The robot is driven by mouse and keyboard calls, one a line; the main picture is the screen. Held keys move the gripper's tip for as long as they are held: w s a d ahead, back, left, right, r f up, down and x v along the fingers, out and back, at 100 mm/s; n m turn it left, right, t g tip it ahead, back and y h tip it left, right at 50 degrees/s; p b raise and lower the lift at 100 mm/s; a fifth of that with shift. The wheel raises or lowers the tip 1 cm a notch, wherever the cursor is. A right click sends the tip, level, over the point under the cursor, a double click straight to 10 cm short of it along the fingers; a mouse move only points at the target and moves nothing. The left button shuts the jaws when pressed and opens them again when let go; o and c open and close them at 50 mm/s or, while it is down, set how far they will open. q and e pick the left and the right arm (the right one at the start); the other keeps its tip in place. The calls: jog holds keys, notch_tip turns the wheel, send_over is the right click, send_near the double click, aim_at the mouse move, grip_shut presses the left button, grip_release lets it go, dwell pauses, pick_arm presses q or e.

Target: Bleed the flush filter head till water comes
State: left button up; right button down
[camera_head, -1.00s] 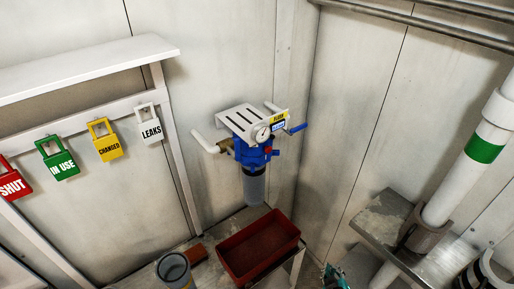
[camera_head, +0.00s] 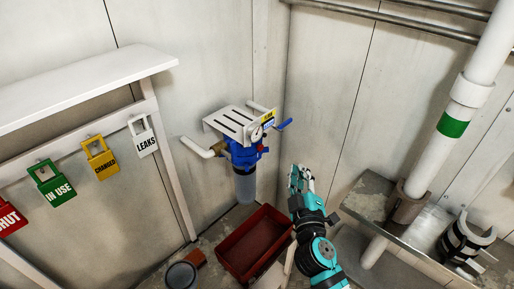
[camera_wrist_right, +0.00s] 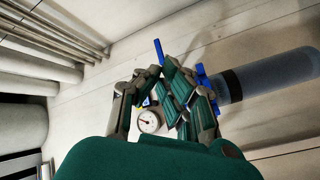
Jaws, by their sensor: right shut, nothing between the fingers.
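The flush filter hangs on the back wall in the head view, with a blue filter head (camera_head: 238,154), a grey-blue bowl (camera_head: 245,188) below and a white slotted bracket above. A small red knob (camera_head: 260,147) sits on the head's right side. A round gauge (camera_head: 257,133) and a blue lever (camera_head: 284,124) are above it. My right gripper (camera_head: 300,172) is shut and empty, right of the bowl and apart from it. In the right wrist view, the gripper (camera_wrist_right: 162,72) partly hides the head; the gauge (camera_wrist_right: 149,121), blue lever (camera_wrist_right: 159,52) and bowl (camera_wrist_right: 275,75) show around the fingers.
A red tray (camera_head: 252,245) stands below the filter, with a grey bucket (camera_head: 182,274) to its left. Padlock-shaped tags hang on a white frame (camera_head: 165,150) at left. A metal ledge (camera_head: 375,205) and white pipe (camera_head: 450,130) are at right.

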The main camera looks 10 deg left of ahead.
aim_at(261, 148)
dwell(0.3)
jog(key=w+a+b, duration=0.3)
jog(key=w+a, duration=0.2)
jog(key=a, duration=0.2)
jog(key=shift+w, duration=0.15)
dwell(1.5)
jog(key=shift+w+a+b, duration=0.2)
jog(key=shift+a+b, duration=0.1)
jog(key=shift+a, duration=0.1)
